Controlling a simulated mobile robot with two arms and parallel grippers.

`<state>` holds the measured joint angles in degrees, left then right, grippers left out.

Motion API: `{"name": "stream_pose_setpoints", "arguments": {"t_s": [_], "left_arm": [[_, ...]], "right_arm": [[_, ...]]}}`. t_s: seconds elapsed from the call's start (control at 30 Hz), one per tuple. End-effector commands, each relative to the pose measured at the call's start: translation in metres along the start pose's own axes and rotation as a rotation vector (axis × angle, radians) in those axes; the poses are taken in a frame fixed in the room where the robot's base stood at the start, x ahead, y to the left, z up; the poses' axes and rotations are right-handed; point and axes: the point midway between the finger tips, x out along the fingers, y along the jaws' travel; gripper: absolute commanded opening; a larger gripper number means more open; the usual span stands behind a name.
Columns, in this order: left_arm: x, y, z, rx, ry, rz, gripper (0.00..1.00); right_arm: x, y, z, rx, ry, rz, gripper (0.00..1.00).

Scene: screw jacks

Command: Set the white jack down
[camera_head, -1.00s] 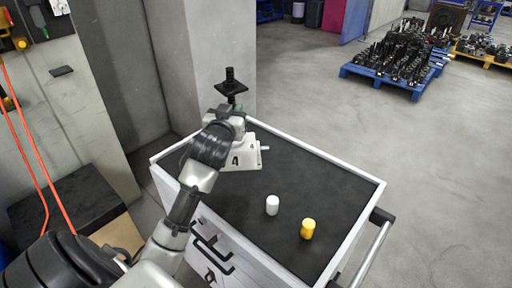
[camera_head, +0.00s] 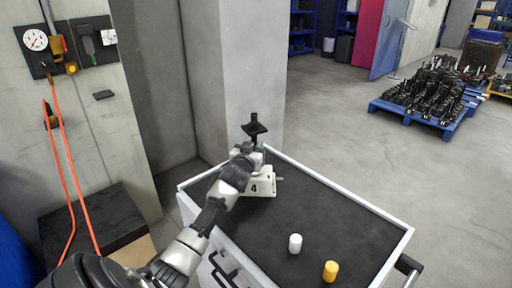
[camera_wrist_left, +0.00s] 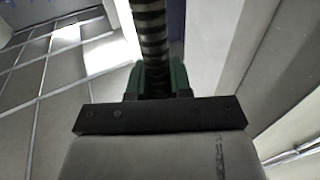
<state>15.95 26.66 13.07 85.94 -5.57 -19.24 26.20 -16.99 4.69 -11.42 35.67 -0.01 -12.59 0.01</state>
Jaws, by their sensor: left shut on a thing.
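The white jack (camera_head: 262,187) is upright at the back of the cart's dark top, with a black number 4 on its body. Its black screw and top plate (camera_head: 254,128) rise above it. Whether its base touches the top or hovers just above, I cannot tell. My left gripper (camera_head: 256,148) is shut on the jack's screw, below the top plate. In the left wrist view, the dark threaded screw (camera_wrist_left: 153,45) runs between green fingertips (camera_wrist_left: 156,80). My arm hides part of the jack's left side. My right gripper is not in view.
The cart's dark top (camera_head: 335,215) has a raised white rim. A white cylinder (camera_head: 295,243) and a yellow cylinder (camera_head: 330,271) stand near its front. A concrete pillar (camera_head: 235,80) is close behind the jack. The top's right side is clear.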

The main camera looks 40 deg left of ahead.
Motion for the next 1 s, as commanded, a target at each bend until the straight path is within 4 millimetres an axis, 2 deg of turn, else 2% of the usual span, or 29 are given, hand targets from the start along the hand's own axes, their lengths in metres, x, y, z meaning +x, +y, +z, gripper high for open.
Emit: {"name": "stream_pose_setpoints", "arguments": {"t_s": [0.03,0.3,0.63,0.67,0.8,1.0], "left_arm": [[0.001,0.000,-0.008,-0.002,0.023,0.002,0.00],[0.001,0.000,0.021,-0.002,0.023,0.001,0.00],[0.001,0.000,0.027,-0.002,0.023,0.002,0.00],[-0.001,0.001,0.040,-0.002,-0.004,0.000,0.23],[-0.001,0.001,0.040,-0.002,-0.004,0.000,0.44],[-0.001,0.001,0.039,-0.001,-0.003,0.000,0.45]], "right_arm": [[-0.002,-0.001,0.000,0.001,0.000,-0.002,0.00],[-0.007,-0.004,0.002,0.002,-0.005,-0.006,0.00],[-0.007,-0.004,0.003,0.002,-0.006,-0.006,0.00],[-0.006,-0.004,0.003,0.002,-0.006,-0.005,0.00],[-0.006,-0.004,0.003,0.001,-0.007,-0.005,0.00],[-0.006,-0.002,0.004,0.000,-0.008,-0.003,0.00]]}}
